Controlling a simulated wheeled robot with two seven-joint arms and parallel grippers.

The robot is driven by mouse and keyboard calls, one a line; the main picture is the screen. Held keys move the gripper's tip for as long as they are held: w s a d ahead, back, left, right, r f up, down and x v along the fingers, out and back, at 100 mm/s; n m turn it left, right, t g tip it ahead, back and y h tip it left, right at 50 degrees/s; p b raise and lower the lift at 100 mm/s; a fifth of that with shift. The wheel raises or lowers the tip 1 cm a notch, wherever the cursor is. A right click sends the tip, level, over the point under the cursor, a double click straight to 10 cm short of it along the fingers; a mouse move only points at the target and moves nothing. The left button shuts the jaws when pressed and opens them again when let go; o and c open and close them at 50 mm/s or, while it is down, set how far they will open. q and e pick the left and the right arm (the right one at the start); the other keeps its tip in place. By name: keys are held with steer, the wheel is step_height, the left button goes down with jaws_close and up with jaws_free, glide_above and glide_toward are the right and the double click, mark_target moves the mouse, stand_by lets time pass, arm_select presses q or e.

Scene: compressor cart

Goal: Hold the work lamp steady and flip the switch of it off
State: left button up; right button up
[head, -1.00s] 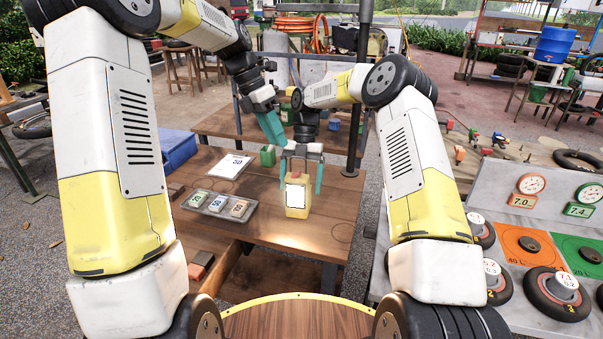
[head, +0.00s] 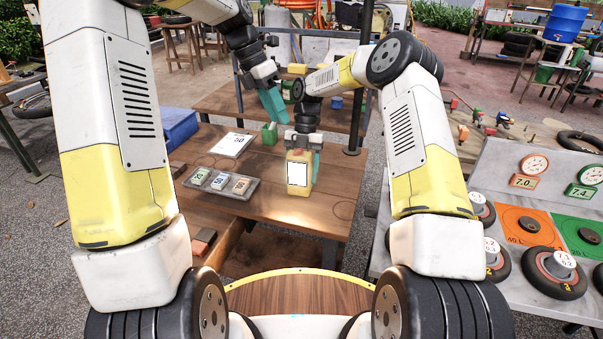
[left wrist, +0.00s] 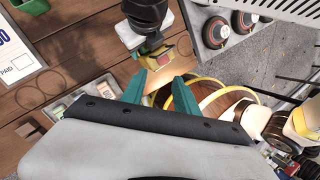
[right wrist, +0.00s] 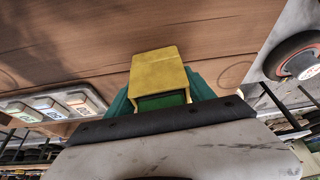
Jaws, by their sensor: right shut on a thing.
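The work lamp is a small yellow box with a white front panel (head: 298,174), near the table's front right part. My right gripper (head: 302,156) is over its top, shut on it; one teal finger shows at the lamp's right side. In the right wrist view the lamp (right wrist: 158,72) sits between the teal fingers, with a green part near the palm. My left gripper (head: 272,103) is above and behind the lamp, empty, its fingers apart in the left wrist view (left wrist: 160,84). The lamp (left wrist: 183,47) shows beyond them. I cannot make out the switch or whether the lamp touches the table.
A grey tray (head: 222,193) with several numbered cards lies left of the lamp on the wooden table (head: 270,208). A paper sheet (head: 232,145) and a green box (head: 269,134) are behind. A bench with gauges and wheels (head: 480,255) stands at the right.

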arm_select(q)
steer(key=c, duration=0.6)
steer(key=shift+r+m, duration=0.1)
steer(key=shift+m, duration=0.5)
jaws_close()
steer(key=a+r+m, duration=0.1)
steer(key=m, duration=0.8)
steer(key=a+r+m+h, duration=0.1)
steer(key=m, duration=0.7)
steer(key=a+r+m+h, duration=0.1)
steer(key=m, duration=0.8)
steer(key=shift+w+a+r+m, duration=0.3)
steer(key=shift+w+a, duration=0.05)
steer(key=shift+w, duration=0.05)
